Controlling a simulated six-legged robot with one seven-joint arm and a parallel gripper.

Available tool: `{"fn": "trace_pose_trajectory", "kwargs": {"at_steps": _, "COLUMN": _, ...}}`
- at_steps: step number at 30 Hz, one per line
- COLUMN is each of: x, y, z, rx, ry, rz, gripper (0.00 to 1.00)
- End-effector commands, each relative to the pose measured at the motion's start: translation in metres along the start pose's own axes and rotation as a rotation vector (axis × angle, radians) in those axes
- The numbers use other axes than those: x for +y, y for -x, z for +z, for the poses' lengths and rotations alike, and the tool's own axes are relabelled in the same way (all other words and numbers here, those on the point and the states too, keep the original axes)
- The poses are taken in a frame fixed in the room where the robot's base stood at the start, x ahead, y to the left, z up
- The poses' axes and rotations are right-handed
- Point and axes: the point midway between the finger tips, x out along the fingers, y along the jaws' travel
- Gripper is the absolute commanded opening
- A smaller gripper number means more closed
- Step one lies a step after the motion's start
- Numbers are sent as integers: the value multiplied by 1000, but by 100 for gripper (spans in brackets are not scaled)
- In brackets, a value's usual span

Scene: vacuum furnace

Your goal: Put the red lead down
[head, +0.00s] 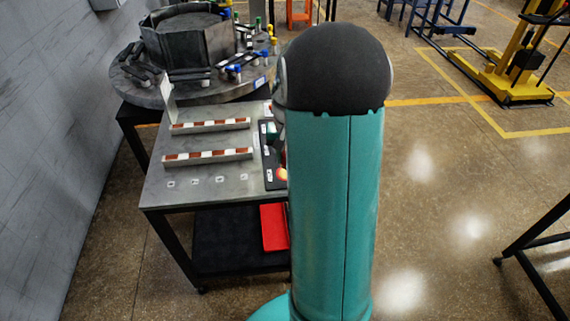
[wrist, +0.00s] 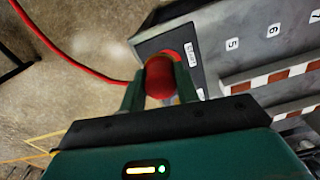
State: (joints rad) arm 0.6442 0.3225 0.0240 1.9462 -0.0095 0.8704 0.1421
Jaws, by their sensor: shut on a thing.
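The red lead shows in the wrist view as a red rounded end (wrist: 159,78) between the two green fingers of my gripper (wrist: 160,88), with a red cable (wrist: 80,54) running off to the upper left. My gripper is shut on this red end. Just beyond it is a dark panel with a red round spot (wrist: 172,55) and a white label. I cannot tell whether the red end touches the panel. In the head view my own arm hides the gripper and the lead.
A grey table (head: 158,196) carries two red-and-white striped rails (head: 208,156) and a dark panel (head: 268,165) at its right edge. A round furnace base (head: 150,96) stands behind. A red bin (head: 273,228) sits on the lower shelf.

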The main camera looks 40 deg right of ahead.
Motion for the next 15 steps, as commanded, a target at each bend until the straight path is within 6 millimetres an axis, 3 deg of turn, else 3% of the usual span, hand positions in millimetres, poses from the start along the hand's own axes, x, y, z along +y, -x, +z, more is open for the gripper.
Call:
{"fn": "trace_pose_trajectory", "kwargs": {"at_steps": 6, "x": -4, "y": -37, "z": -29, "rx": -5, "ry": -1, "rz": 1, "gripper": 4}}
{"fn": "trace_pose_trajectory", "kwargs": {"at_steps": 15, "x": -7, "y": -60, "z": -44, "rx": -4, "ry": -1, "rz": 1, "gripper": 4}}
